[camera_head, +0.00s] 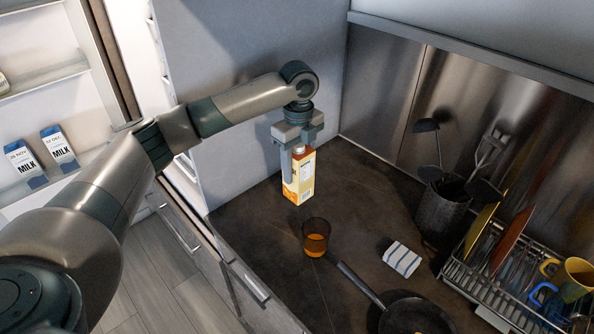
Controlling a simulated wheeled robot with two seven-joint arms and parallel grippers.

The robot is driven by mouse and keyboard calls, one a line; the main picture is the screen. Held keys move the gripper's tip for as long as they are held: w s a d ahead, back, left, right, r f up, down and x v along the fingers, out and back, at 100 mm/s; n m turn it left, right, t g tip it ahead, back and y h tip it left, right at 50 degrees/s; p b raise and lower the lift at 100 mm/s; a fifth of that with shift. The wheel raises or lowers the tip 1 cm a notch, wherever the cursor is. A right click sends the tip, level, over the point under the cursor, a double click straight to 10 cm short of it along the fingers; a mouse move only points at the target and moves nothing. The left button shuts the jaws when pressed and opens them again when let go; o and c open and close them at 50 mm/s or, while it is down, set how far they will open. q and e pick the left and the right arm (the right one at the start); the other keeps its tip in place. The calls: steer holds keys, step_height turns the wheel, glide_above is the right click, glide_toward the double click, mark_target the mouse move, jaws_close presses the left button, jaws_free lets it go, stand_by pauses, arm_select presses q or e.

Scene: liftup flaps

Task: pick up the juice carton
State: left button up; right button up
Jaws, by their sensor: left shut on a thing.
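The juice carton (303,182) is yellow and white and stands upright at the back left of the dark counter, near the grey wall panel. My left gripper (299,160) reaches down from above and is shut on the upper part of the carton. One finger lies across the carton's near left side. I cannot tell whether the carton's base touches the counter. My right gripper is not in view.
A glass of orange drink (316,237) stands in front of the carton. Milk cartons (58,146) stand in the open fridge at left.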

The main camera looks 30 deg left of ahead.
arm_select(q)
steer(key=s+d+r, duration=0.1)
steer(key=s, duration=0.1)
steer(key=s+d+r+b, duration=0.1)
steer(key=s+r, duration=0.1)
steer(key=s+d+r+b, duration=0.1)
steer(key=s+d, duration=0.1)
steer(key=shift+s+r, duration=0.25)
steer(key=shift+r, duration=0.05)
